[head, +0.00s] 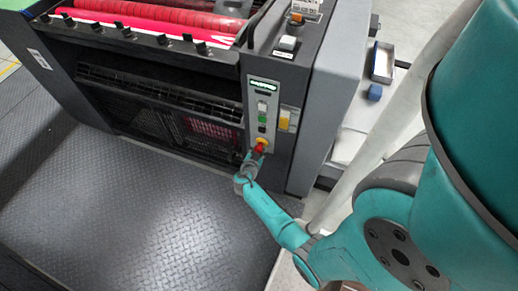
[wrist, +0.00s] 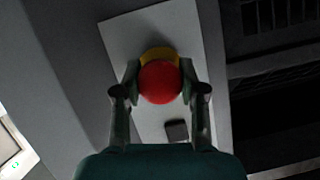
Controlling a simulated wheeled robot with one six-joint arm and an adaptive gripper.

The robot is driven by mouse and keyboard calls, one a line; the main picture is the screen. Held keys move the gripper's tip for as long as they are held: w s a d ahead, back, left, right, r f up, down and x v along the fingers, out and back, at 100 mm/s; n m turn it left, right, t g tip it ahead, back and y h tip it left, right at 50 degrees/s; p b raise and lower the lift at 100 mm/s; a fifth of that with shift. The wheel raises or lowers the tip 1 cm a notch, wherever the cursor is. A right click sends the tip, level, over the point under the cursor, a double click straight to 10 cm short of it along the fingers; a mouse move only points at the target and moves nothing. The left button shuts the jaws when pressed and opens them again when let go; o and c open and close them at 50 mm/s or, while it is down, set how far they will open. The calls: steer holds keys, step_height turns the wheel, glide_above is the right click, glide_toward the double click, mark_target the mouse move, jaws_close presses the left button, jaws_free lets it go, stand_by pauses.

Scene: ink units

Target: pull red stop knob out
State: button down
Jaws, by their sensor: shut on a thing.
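The red stop knob (head: 260,148) sits low on the light control panel (head: 272,103) of the press, with a yellow collar behind it. In the wrist view the red knob (wrist: 160,83) is between the two fingers of my gripper (wrist: 159,82), one on each side. The yellow collar (wrist: 158,54) shows just above the knob. My gripper is shut on the knob. In the head view my gripper (head: 254,156) reaches the knob from below and hides part of it. I cannot tell from these frames whether the knob is in or out.
A yellow switch (head: 284,119) and a green button (head: 262,118) are above the knob. A dark button (wrist: 176,130) is near my right finger in the wrist view. Red rollers (head: 160,18) lie at the upper left. The tread-plate floor (head: 130,215) is clear.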

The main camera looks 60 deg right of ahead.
steer(key=c, duration=0.6)
jaws_free()
steer(key=shift+a, duration=0.2)
steer(key=shift+a, duration=0.1)
steer(key=v, duration=1.1)
steer(key=shift+a+r, duration=0.15)
steer(key=shift+a, duration=0.25)
